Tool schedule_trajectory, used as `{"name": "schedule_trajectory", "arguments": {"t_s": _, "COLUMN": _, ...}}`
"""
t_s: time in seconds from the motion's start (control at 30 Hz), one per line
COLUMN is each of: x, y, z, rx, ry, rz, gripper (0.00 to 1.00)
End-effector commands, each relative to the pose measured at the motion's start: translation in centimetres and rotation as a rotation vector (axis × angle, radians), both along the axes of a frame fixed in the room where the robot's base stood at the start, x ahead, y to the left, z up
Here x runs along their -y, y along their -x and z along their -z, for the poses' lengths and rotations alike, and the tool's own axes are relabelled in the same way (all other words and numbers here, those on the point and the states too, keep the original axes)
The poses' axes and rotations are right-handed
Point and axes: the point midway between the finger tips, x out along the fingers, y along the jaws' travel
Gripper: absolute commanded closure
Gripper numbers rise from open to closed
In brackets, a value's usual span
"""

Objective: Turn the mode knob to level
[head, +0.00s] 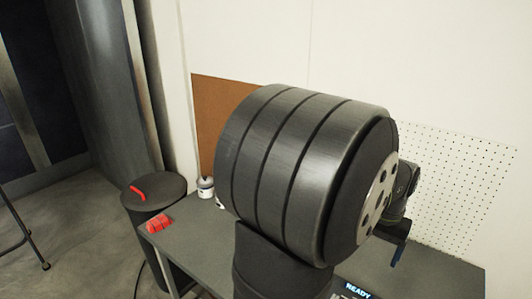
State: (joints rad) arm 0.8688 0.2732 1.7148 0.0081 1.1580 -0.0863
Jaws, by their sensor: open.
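A device with a lit display reading "READY" (358,290) shows at the bottom edge of the head view, mostly cut off. No mode knob can be made out. A large dark link of my own arm fills the middle of the view and hides much of the table behind it. A smaller dark part of my arm shows behind it at the right, above the table. My gripper's fingers cannot be made out.
The grey table (430,270) has bare room at the right. A red object (158,224) lies at its left corner, and a small white can (205,187) stands near the brown board (210,120). A dark bin (150,202) stands left of the table. A white pegboard (455,165) is behind.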

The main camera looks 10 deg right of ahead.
Motion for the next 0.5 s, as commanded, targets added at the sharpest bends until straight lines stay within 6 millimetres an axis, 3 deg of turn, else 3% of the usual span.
{"name": "schedule_trajectory", "arguments": {"t_s": 0.03, "x": -0.2, "y": 0.0, "z": 1.7, "rx": -0.007, "ry": -0.006, "rz": -0.001, "gripper": 0.29}}
{"name": "schedule_trajectory", "arguments": {"t_s": 0.17, "x": -0.4, "y": 0.0, "z": 5.4, "rx": -0.007, "ry": 0.001, "rz": -0.002, "gripper": 0.54}}
{"name": "schedule_trajectory", "arguments": {"t_s": 0.5, "x": -0.5, "y": 0.0, "z": 10.2, "rx": -0.006, "ry": 0.004, "rz": -0.001, "gripper": 0.54}}
